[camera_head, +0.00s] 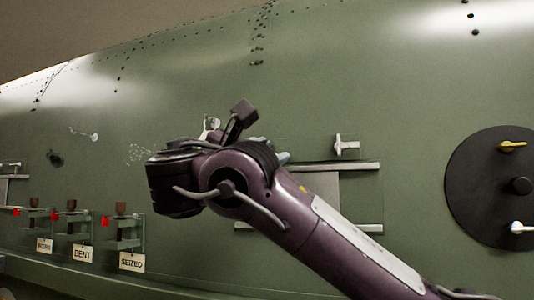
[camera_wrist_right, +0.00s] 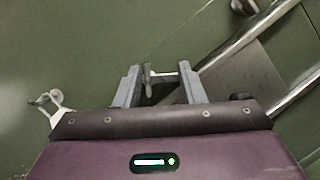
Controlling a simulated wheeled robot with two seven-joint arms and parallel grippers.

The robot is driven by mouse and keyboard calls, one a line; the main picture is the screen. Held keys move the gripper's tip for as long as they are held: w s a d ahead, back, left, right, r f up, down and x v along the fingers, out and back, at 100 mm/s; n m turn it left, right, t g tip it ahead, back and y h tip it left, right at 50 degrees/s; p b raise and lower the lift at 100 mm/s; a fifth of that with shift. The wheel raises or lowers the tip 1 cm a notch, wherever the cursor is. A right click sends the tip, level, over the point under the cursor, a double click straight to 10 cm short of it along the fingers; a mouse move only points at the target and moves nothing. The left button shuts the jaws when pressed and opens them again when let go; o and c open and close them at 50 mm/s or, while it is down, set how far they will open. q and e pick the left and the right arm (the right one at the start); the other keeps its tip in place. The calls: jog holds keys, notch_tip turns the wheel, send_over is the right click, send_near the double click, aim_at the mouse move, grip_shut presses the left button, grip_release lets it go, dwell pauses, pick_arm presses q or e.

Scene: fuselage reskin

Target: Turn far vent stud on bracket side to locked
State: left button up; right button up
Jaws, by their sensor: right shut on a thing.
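My right gripper (camera_wrist_right: 158,82) is shut on a small grey vent stud handle (camera_wrist_right: 148,76), which sits between its two grey fingers against the green skin. A pale T-shaped stud (camera_head: 345,146) stands above the rails to the right of the gripper. A white fitting (camera_head: 210,125) shows just above the wrist, and a white fitting also shows at left in the wrist view (camera_wrist_right: 50,101). My left gripper is out of view.
Metal rails (camera_head: 362,228) with a grey panel (camera_head: 353,196) lie close beside the gripper. A black disc (camera_head: 475,190) with a yellow handle (camera_head: 512,146) and a white handle (camera_head: 520,228) is at right. Tagged holders, including "SEIZED" (camera_head: 132,262), stand at lower left.

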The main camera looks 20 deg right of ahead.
jog(key=o, duration=1)
jog(key=shift+a, duration=0.1)
jog(key=shift+s+a+f, duration=0.15)
jog(key=shift+s+f, duration=0.05)
jog(key=b+v, duration=0.5)
jog(key=v, duration=0.2)
jog(key=shift+s, duration=0.1)
jog(key=shift+c, duration=0.2)
